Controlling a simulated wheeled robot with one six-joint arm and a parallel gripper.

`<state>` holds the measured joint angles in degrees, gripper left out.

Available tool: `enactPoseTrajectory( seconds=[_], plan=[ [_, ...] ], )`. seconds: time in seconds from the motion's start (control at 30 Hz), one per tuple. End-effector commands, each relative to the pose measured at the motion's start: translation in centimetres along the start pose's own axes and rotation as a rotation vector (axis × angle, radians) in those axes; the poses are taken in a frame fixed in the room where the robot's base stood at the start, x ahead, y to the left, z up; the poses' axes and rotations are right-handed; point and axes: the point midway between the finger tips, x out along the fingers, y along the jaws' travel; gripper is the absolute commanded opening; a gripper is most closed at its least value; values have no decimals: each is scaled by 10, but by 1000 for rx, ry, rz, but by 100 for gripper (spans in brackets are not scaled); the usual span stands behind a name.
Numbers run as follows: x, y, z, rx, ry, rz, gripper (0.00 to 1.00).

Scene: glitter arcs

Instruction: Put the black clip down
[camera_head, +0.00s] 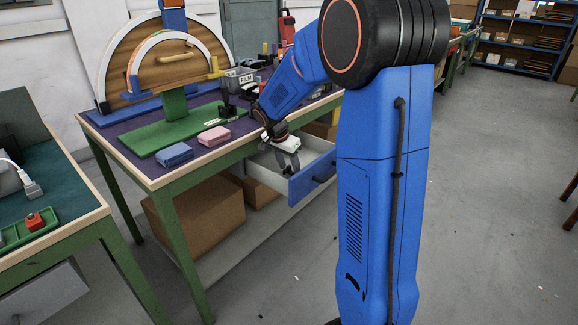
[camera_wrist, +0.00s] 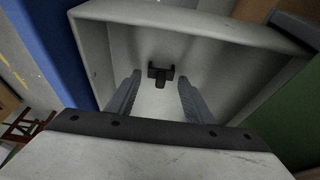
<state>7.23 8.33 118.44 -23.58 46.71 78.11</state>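The black clip (camera_wrist: 160,73) lies inside the open drawer, seen in the wrist view. The drawer (camera_wrist: 197,20) is pale inside; in the head view its blue front (camera_head: 312,177) sticks out from under the workbench. My gripper (camera_head: 289,160) points down over the drawer. In the wrist view its two grey fingers (camera_wrist: 160,84) are spread apart, with clear gaps on both sides of the clip. The clip appears beyond the fingertips, on the drawer floor. It cannot be made out in the head view.
The workbench (camera_head: 205,146) above the drawer holds a green board (camera_head: 172,131), a blue block (camera_head: 174,155), a pink block (camera_head: 214,136) and a wooden arc (camera_head: 160,65). Cardboard boxes (camera_head: 200,222) stand beneath. Another bench (camera_head: 68,218) is at left. Floor at right is open.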

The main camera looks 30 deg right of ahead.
Motion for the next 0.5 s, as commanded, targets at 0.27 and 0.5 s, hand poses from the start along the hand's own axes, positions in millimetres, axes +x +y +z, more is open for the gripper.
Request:
enactPoseTrajectory(
  seconds=[0.27,0.5],
  plan=[
    [0,0,0,0,0,0,50],
    [-18,-1,-1,0,1,-3,50]
  ],
)
